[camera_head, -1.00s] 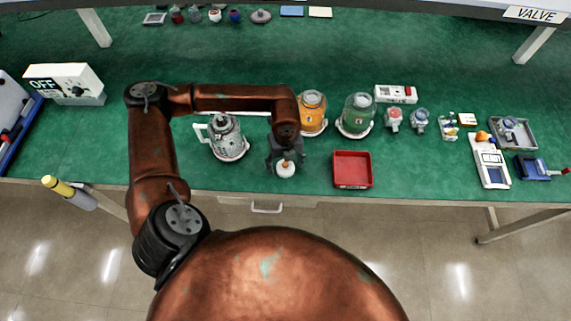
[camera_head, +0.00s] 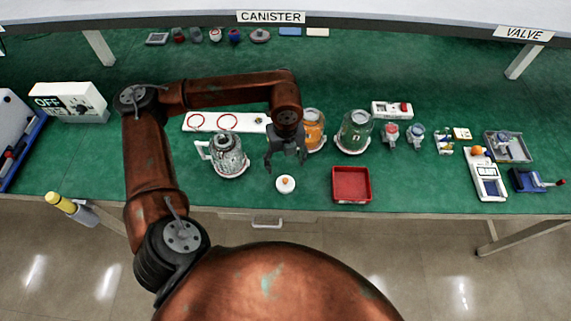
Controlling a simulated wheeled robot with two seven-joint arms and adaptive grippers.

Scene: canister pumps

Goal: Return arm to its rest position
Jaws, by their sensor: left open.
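My left gripper (camera_head: 286,162) is open and empty, pointing down above the green table. A small round white lid with an orange knob (camera_head: 285,184) lies on the table just in front of it, apart from the fingers. A metal jug-like canister with a white handle (camera_head: 228,156) stands to the left of the gripper. An orange canister (camera_head: 313,130) stands behind and to the right, partly hidden by my left arm. A green glass canister (camera_head: 354,132) stands further right. My right gripper is not in view.
A red tray (camera_head: 351,184) sits right of the lid. A white panel with red rings (camera_head: 228,122) lies behind the metal canister. A white OFF box (camera_head: 70,100) is at far left. Small pumps and a scale (camera_head: 487,176) are at right. Green table (camera_head: 240,202) is clear in front.

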